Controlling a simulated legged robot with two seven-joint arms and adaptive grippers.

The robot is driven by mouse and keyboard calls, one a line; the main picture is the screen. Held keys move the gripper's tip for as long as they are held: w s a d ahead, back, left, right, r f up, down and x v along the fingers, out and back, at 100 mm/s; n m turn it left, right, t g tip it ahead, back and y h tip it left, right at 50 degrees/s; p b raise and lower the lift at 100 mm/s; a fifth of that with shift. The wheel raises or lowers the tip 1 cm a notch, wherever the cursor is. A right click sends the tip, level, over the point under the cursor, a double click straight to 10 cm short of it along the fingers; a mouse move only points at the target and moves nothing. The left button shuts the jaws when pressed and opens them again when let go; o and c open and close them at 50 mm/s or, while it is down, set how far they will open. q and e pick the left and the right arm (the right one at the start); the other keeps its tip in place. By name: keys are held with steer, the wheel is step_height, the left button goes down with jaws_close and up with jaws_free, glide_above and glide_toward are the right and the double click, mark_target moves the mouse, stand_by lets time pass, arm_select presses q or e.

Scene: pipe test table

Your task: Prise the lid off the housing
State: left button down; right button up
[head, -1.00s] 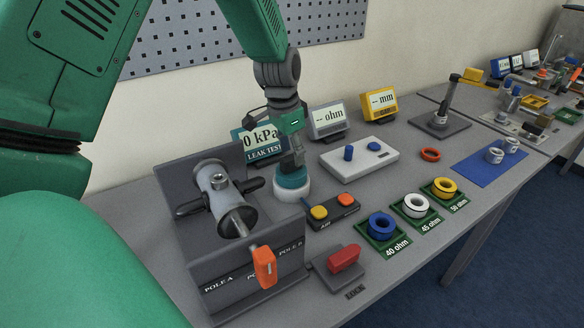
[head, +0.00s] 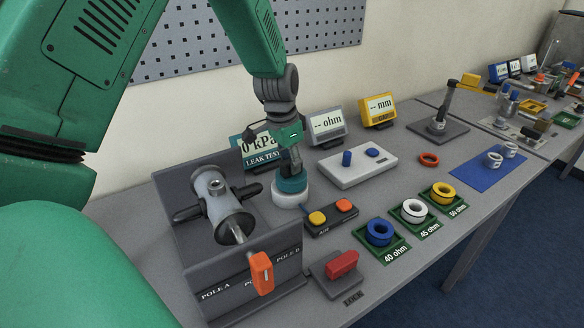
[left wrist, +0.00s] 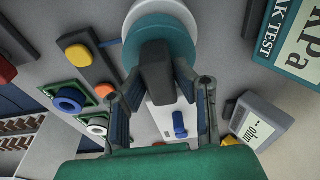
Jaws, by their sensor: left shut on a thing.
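A teal-topped round piece with a white base (head: 291,193) stands on the table in front of the leak test display. My left gripper (head: 290,160) points down over it, shut on its dark upright grip. In the left wrist view, the dark grip (left wrist: 157,72) sits between the fingers, with the teal disc and white ring beyond. A grey metal cylinder (head: 222,202), perhaps the housing, lies in a dark cradle marked POLE A and POLE B (head: 250,284). A rod with an orange handle (head: 261,273) sticks out of its front end. I see no separate lid. My right gripper is not in view.
A button box (head: 330,218) stands close right of the teal piece. A red-handled block (head: 342,265) and green trays with blue (head: 380,232), white and yellow rings lie further right. A white panel (head: 358,168) and displays (head: 326,126) stand behind. Bare table lies between these things.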

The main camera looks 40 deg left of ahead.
mark_target(289, 160)
arm_select(q)
steer(key=r, duration=0.5)
steer(key=r+p, duration=0.1)
steer(key=r, duration=0.3)
steer(key=shift+a+r, duration=0.2)
steer(key=shift+r, duration=0.15)
step_height(289, 160, up, 4)
steer(key=p, duration=0.4)
steer(key=shift+f, duration=0.1)
